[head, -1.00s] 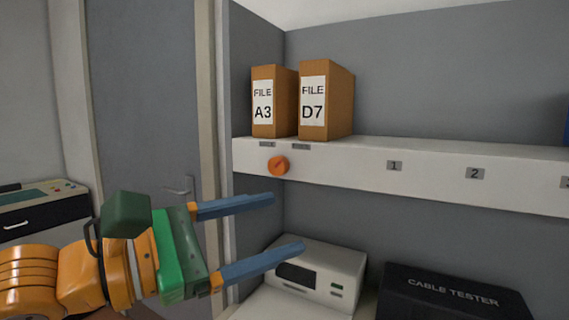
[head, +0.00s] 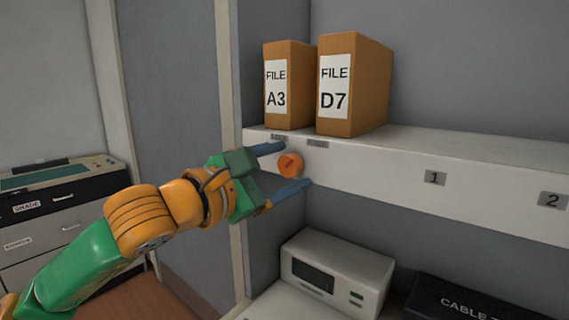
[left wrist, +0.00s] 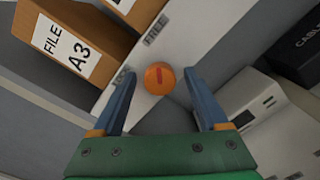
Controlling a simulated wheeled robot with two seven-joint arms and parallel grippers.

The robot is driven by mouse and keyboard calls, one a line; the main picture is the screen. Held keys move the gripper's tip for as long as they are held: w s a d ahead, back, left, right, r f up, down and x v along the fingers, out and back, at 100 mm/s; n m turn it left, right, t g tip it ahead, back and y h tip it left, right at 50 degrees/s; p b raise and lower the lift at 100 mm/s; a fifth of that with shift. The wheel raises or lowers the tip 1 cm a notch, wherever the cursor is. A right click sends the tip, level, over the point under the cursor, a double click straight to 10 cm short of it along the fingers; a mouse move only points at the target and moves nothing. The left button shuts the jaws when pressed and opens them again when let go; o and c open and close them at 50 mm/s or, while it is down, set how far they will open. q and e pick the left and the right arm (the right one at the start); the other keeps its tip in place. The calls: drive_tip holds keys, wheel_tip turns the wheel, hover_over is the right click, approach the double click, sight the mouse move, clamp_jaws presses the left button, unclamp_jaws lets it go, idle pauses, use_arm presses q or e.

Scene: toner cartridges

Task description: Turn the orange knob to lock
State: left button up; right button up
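The orange knob (head: 291,164) is on the front edge of the white shelf (head: 390,172), below the file boxes. My right gripper is out of view.
File boxes A3 (head: 290,85) and D7 (head: 354,84) stand on the shelf above the knob. A white device (head: 337,273) and a black cable tester (head: 462,300) stand below. A grey door (head: 170,90) is at the left, beside a drawer cabinet (head: 50,215).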

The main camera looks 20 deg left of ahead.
use_arm(q)
drive_tip(key=shift+s+r, duration=0.1)
drive_tip(key=shift+s, duration=0.05)
clamp_jaws()
drive_tip(key=shift+n+b, duration=0.4)
drive_tip(key=shift+b, duration=0.3)
drive_tip(key=n+b, duration=0.1)
drive_tip(key=b, duration=0.1)
drive_tip(key=n+b, duration=0.1)
drive_tip(key=n, duration=0.1)
drive_tip(key=shift+f+b, duration=0.25)
drive_tip(key=shift+b, duration=0.1)
drive_tip(key=n+b, duration=0.2)
drive_tip(key=n, duration=0.1)
drive_tip(key=shift+r, duration=0.1)
drive_tip(key=n+b, duration=0.3)
drive_tip(key=n, duration=0.2)
drive_tip(key=shift+n+t, duration=0.3)
drive_tip(key=shift+t, duration=0.1)
drive_tip(key=n+b, duration=0.1)
drive_tip(key=n, duration=0.3)
drive_tip(key=shift+a+r+b, duration=0.1)
drive_tip(key=shift+b, duration=0.2)
drive_tip(key=shift+n+b, duration=0.3)
drive_tip(key=shift+n, duration=0.6)
drive_tip(key=shift+r, duration=0.1)
